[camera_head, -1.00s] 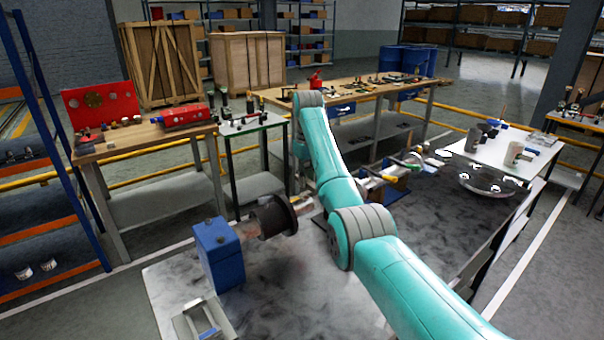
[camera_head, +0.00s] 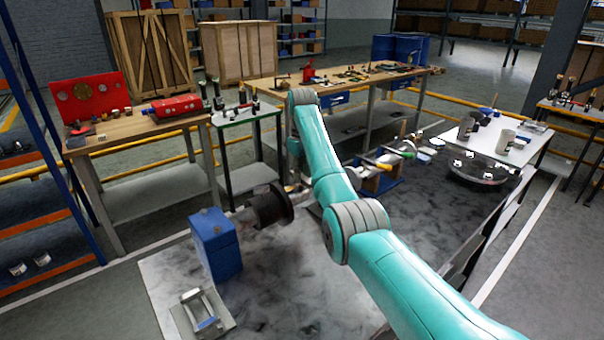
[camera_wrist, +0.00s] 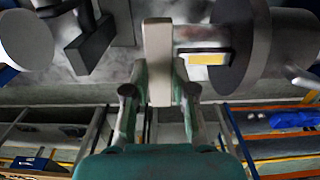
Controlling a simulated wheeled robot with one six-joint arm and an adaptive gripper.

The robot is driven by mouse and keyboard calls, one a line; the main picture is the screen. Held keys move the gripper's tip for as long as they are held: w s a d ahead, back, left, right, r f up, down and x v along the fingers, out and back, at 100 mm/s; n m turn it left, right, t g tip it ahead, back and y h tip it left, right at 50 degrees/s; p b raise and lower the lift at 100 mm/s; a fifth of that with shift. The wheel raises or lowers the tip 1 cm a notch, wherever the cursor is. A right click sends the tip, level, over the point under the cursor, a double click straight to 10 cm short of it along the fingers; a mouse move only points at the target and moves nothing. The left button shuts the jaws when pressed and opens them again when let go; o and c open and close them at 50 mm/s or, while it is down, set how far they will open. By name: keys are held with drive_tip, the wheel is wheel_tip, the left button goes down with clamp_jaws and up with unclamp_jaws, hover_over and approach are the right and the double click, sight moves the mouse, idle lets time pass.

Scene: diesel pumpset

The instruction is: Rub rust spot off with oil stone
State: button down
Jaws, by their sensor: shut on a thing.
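My gripper (camera_wrist: 158,92) is shut on a pale beige bar, the oil stone (camera_wrist: 158,48), in the wrist view. The stone points away from the fingers, and its upper end lies beside a grey shaft (camera_wrist: 203,34). I cannot tell whether stone and shaft touch. The shaft runs right to a dark round disc (camera_wrist: 243,45); a faint reddish-brown tint on it may be the rust spot. In the head view the dark disc (camera_head: 272,206) sits left of my arm, beside a blue block. My arm hides the gripper and stone there.
The blue block (camera_head: 215,245) and a grey bracket (camera_head: 202,314) stand on the stained grey plate (camera_head: 300,290). A yellow-and-white piece (camera_wrist: 206,58) lies close to the shaft. Workbenches (camera_head: 135,130) stand behind. A round metal part (camera_head: 478,168) lies at right.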

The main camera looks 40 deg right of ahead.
drive_tip(key=shift+f, duration=0.7)
idle(0.3)
drive_tip(key=shift+s, duration=0.55)
drive_tip(key=shift+w, duration=1.15)
drive_tip(key=shift+s, duration=1.15)
drive_tip(key=shift+w+f, duration=0.15)
drive_tip(key=shift+w, duration=1)
drive_tip(key=shift+s+f, duration=0.1)
drive_tip(key=shift+s, duration=1.05)
drive_tip(key=shift+w+f, duration=0.15)
drive_tip(key=shift+w, duration=0.95)
drive_tip(key=shift+s, duration=0.1)
